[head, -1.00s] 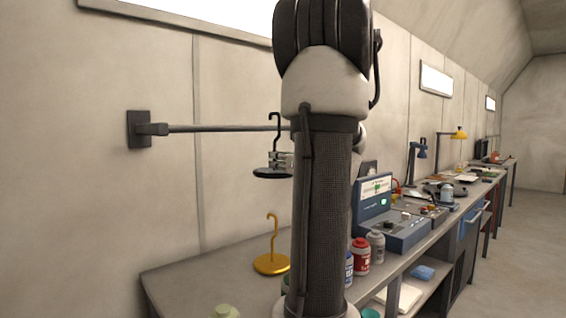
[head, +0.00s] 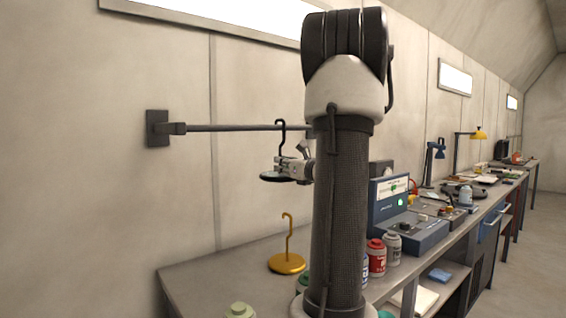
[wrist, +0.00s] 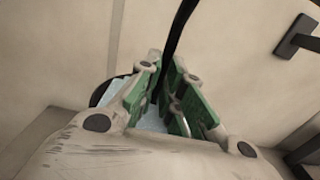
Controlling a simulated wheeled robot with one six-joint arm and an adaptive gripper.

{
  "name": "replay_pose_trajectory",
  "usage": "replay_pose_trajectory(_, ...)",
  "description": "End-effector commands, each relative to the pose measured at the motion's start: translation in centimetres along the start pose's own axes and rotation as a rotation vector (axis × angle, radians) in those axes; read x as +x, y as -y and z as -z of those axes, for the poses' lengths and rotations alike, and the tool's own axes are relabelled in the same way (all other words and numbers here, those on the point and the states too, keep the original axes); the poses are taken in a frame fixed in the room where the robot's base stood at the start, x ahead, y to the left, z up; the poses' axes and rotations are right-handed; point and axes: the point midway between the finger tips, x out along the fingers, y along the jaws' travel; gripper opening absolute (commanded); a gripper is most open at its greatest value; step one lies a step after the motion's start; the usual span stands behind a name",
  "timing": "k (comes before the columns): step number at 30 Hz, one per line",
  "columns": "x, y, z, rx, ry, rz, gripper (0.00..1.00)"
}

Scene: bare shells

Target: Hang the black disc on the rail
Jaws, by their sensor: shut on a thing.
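The black disc (head: 272,178) hangs level below a dark upright stem with a hook (head: 281,140) at its top. My gripper (head: 284,168) is shut on the stem just above the disc. In the wrist view, the green-padded fingers (wrist: 173,98) close around the black stem (wrist: 176,40), and a dark edge of the disc (wrist: 98,94) shows behind them. The rail (head: 240,128) runs along the wall from a dark bracket (head: 158,128). The hook's top overlaps the rail in the head view; I cannot tell whether it touches or sits over it.
A yellow disc with a hook (head: 287,262) stands on the bench (head: 215,275) below the rail. Red (head: 376,256) and white (head: 393,248) bottles and a blue instrument (head: 410,230) stand to the right. My arm hides the rail's right part. The wall left of the bracket is bare.

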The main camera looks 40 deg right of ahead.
Motion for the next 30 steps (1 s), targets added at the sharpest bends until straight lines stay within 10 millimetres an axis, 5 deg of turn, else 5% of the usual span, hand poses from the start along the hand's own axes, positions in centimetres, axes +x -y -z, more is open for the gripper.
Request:
replay_pose_trajectory(9, 0.0, 0.0, 0.1, -0.001, 0.001, 0.000, 0.00)
replay_pose_trajectory(14, 0.0, 0.0, 0.1, -0.001, 0.001, 0.000, 0.34)
replay_pose_trajectory(25, -0.4, 0.0, 0.1, -0.001, 0.000, 0.001, 0.34)
replay_pose_trajectory(30, -3.1, 0.1, 0.1, -0.002, 0.000, 0.004, 0.34)
